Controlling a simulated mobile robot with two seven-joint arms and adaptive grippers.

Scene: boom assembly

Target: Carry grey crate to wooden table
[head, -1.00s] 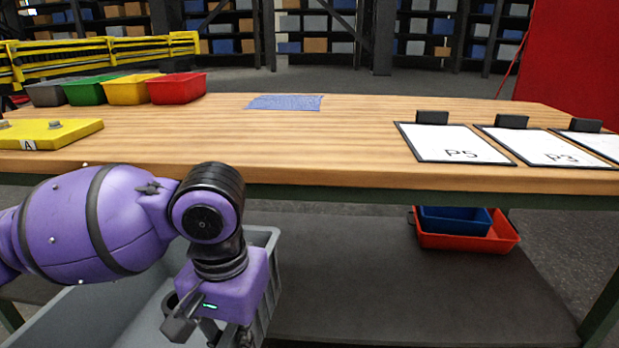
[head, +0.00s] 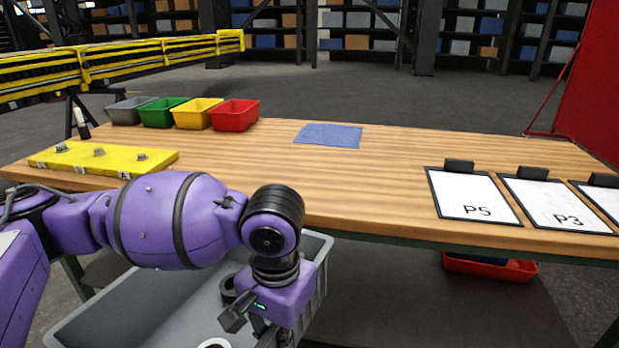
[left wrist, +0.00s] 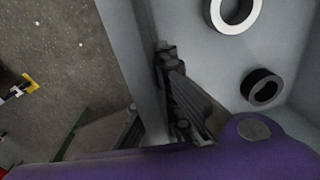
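The large grey crate (head: 138,290) is at the lower left of the head view, in front of the wooden table (head: 400,178), its rim a little below the table's front edge. A white ring (head: 215,343) and a black ring lie inside it; both show in the left wrist view. My left gripper (head: 260,330) is at the crate's right wall. In the left wrist view its fingers (left wrist: 150,115) straddle the wall (left wrist: 130,50), one inside and one outside, apparently clamped on it. My right gripper is not in view.
A yellow board (head: 105,160), small grey, green, yellow and red bins (head: 235,115), a blue cloth (head: 328,136) and several clipboards (head: 475,197) lie on the table. The middle of the tabletop is bare. A red bin (head: 490,267) stands beneath.

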